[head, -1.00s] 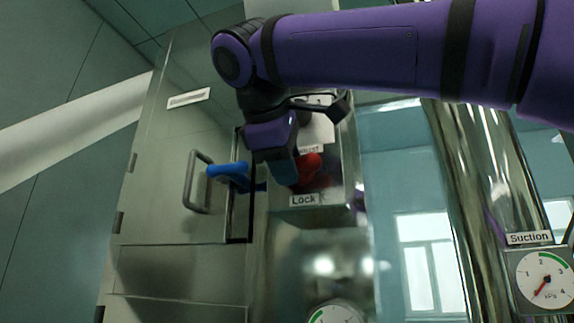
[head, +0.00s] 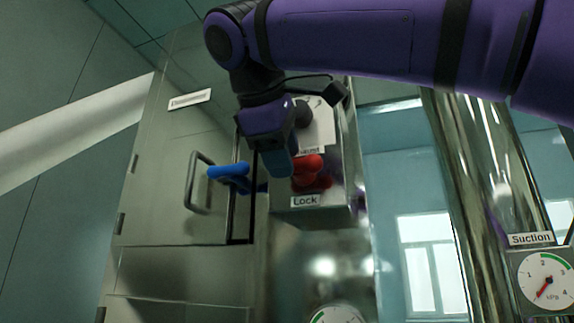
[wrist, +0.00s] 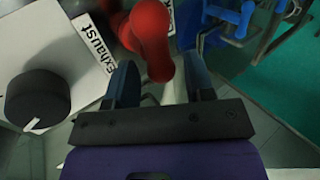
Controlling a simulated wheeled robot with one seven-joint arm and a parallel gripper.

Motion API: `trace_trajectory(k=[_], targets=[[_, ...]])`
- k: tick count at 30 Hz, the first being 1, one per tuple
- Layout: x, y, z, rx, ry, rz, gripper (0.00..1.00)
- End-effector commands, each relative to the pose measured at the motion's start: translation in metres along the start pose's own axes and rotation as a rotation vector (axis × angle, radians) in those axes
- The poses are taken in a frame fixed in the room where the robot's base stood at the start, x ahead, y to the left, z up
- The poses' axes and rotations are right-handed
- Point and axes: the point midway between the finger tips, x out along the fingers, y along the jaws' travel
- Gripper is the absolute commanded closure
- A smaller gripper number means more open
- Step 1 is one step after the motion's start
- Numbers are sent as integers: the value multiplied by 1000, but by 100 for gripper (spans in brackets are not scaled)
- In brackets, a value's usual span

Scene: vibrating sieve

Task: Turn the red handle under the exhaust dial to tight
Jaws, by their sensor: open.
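The red handle (head: 308,172) sticks out of the metal box, below the partly covered exhaust label and just above the "Lock" label (head: 305,200). My gripper (head: 280,163) is just left of the handle in the head view, with its jaws open. In the wrist view, the red handle (wrist: 152,40) shows between the two blue fingers of my gripper (wrist: 162,82), with its rounded end toward me. The fingers do not visibly press on it. The black exhaust dial (wrist: 38,98) has a white pointer mark and sits beside the "Exhaust" label (wrist: 92,48).
A blue handle (head: 230,174) is close left of my gripper, beside the metal door with its grey pull handle (head: 199,183). A shiny vertical pipe (head: 470,190) and the Suction gauge (head: 546,280) stand at the right.

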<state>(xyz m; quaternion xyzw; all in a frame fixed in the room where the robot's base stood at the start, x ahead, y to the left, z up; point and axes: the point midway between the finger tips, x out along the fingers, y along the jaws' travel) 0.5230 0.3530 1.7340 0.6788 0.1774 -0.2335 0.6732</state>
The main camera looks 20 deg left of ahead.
Motion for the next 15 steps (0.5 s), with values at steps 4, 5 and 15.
trace_trajectory(k=[4, 5, 15], targets=[[-25, 0, -1, 0, 5, 0, 51], [-30, -1, -1, -1, 6, -1, 51], [-70, 0, -1, -1, 4, 0, 51]])
